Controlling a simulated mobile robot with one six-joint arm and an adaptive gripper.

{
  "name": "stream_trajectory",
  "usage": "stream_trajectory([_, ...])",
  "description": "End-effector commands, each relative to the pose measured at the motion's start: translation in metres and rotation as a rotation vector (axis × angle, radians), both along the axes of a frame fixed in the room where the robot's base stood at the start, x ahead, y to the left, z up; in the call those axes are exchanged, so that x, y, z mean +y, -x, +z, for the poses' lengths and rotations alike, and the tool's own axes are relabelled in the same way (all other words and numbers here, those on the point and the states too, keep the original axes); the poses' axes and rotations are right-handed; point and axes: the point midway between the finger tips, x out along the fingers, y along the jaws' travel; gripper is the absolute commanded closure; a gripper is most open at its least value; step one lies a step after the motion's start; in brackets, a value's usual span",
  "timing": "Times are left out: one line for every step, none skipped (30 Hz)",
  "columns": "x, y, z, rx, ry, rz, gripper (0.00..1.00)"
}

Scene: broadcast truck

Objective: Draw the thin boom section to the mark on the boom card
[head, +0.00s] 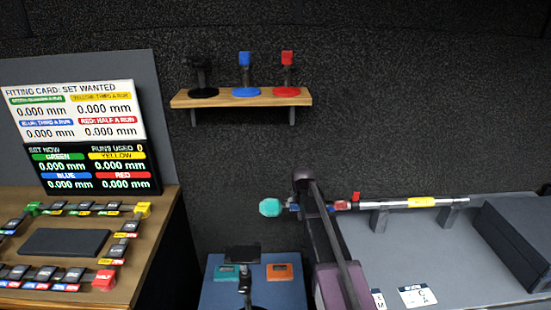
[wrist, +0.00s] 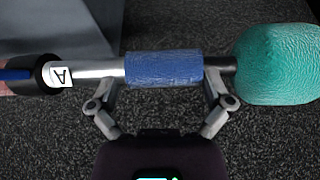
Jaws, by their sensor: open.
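The boom (head: 395,203) lies level across supports on the right, with red and yellow bands and a teal foam head (head: 270,207) at its left end. My arm hides part of the boom in the head view. A small white card (head: 418,295) lies on the grey bench; its text is unclear.
The boom rests on grey supports (head: 378,219) above the grey bench (head: 400,255), with a dark case (head: 520,240) at right. A wooden shelf (head: 240,97) holds several stands. A fitting-card board (head: 75,110) and a wooden desk (head: 150,235) are at left.

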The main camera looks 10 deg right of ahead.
Motion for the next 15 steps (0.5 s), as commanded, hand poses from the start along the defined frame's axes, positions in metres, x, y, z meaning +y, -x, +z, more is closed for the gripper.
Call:
stream_trajectory([0.0, 0.002, 0.0, 0.002, 0.0, 0.0, 0.0])
stream_trajectory([0.0, 0.004, 0.0, 0.004, 0.0, 0.001, 0.0])
stream_trajectory([0.001, 0.007, 0.0, 0.008, 0.0, 0.001, 0.0])
stream_trajectory([0.001, 0.01, 0.0, 0.011, 0.0, 0.002, 0.0])
stream_trajectory([0.001, 0.014, 0.0, 0.016, 0.0, 0.003, 0.0])
stream_trajectory([0.001, 0.021, 0.0, 0.024, 0.0, 0.004, 0.0])
stream_trajectory([0.002, 0.026, 0.0, 0.03, 0.0, 0.006, 0.0])
stream_trajectory([0.002, 0.033, 0.0, 0.038, -0.001, 0.007, 0.0])
stream_trajectory([0.002, 0.043, 0.0, 0.051, -0.001, 0.009, 0.0])
stream_trajectory([0.002, 0.051, 0.0, 0.061, -0.002, 0.01, 0.0])
stream_trajectory([0.003, 0.06, 0.0, 0.071, -0.002, 0.011, 0.0])
stream_trajectory([0.003, 0.073, 0.001, 0.089, -0.002, 0.014, 0.0])
stream_trajectory([0.004, 0.084, 0.001, 0.102, -0.003, 0.017, 0.0])
stream_trajectory([0.004, 0.096, 0.001, 0.118, -0.003, 0.019, 0.0])
stream_trajectory([0.005, 0.112, 0.001, 0.138, -0.003, 0.023, 0.0])
